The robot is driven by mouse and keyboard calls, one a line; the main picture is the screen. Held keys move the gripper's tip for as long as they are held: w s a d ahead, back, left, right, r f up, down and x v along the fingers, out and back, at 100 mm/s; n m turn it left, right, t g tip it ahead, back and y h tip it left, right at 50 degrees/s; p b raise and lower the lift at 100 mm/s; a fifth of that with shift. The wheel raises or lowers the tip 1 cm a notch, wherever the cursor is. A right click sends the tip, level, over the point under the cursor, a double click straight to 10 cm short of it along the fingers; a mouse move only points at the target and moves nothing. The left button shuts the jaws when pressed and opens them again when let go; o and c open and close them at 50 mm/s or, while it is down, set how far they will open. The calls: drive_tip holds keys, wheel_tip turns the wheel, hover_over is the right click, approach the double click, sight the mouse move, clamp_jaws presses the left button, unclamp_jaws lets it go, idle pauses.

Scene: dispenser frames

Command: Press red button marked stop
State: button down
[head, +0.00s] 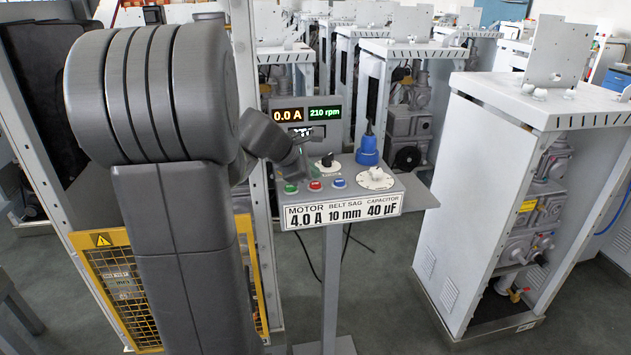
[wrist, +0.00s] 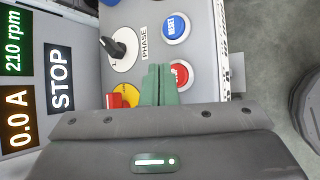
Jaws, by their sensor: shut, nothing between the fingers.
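The red button (head: 315,185) sits between a green button (head: 291,188) and a blue button (head: 339,183) on the front of the grey control panel. In the wrist view the red button (wrist: 181,75) shows beside my green fingertips, partly covered by them; its marking is not readable. My gripper (wrist: 160,72) is shut and empty, with its tips over the panel between the red button and the black PHASE knob (wrist: 118,45). I cannot tell whether the tips touch the panel. The green button is hidden in the wrist view.
A blue RESET button (wrist: 176,28) and a red-and-yellow switch (wrist: 122,97) are close to my fingers. The display (wrist: 58,78) reads STOP, 0.0 A and 210 rpm. A white dispenser frame (head: 480,190) stands farther right.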

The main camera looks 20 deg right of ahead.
sight(312, 185)
wheel_tip(312, 185, up, 5)
drive_tip(key=p, duration=0.4)
drive_tip(key=shift+p, duration=0.35)
idle(0.7)
